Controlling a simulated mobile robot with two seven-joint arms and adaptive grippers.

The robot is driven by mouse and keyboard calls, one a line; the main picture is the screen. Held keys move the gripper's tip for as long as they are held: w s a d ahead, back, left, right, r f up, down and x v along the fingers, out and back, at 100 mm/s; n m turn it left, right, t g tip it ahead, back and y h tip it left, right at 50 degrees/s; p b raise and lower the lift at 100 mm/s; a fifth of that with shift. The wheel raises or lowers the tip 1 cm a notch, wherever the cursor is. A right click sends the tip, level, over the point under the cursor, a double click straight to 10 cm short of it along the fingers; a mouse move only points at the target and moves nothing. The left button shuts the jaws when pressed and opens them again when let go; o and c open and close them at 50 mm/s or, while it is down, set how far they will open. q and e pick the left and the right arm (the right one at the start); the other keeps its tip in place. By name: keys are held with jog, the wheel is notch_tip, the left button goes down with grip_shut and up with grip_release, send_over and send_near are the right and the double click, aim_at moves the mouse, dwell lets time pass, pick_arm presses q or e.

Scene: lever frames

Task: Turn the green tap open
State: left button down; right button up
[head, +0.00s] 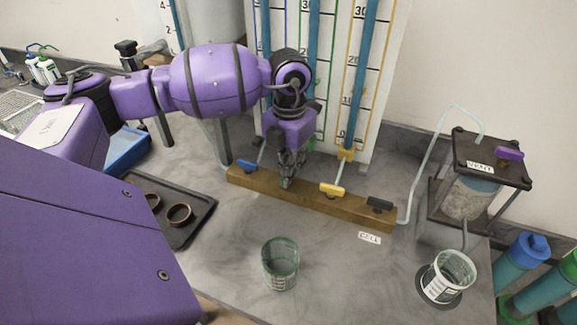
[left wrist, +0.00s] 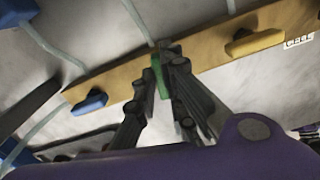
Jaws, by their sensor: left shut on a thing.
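The green tap (left wrist: 160,78) shows in the left wrist view as a narrow green handle on the wooden bar (left wrist: 205,65). It sits between the fingertips of my left gripper (left wrist: 168,60), which is shut on it. In the head view my left gripper (head: 287,174) reaches down from above to the wooden bar (head: 300,197), between the blue tap (head: 247,165) and the yellow tap (head: 331,189). There the fingers hide most of the green tap. My right gripper is in neither view.
A black tap (head: 379,204) is at the bar's right end. Tubes rise behind it to the marked board (head: 392,60). A green-rimmed beaker (head: 280,265) stands in front. A black tray (head: 180,235) with brown rings lies left. Another beaker (head: 447,275) stands right.

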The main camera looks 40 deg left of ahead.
pick_arm(q)
jog(key=shift+r+n, duration=0.1)
jog(key=shift+n, duration=0.9)
jog(key=shift+a, duration=0.1)
jog(key=c, duration=1.8)
grip_release()
notch_tip(320, 180, up, 12)
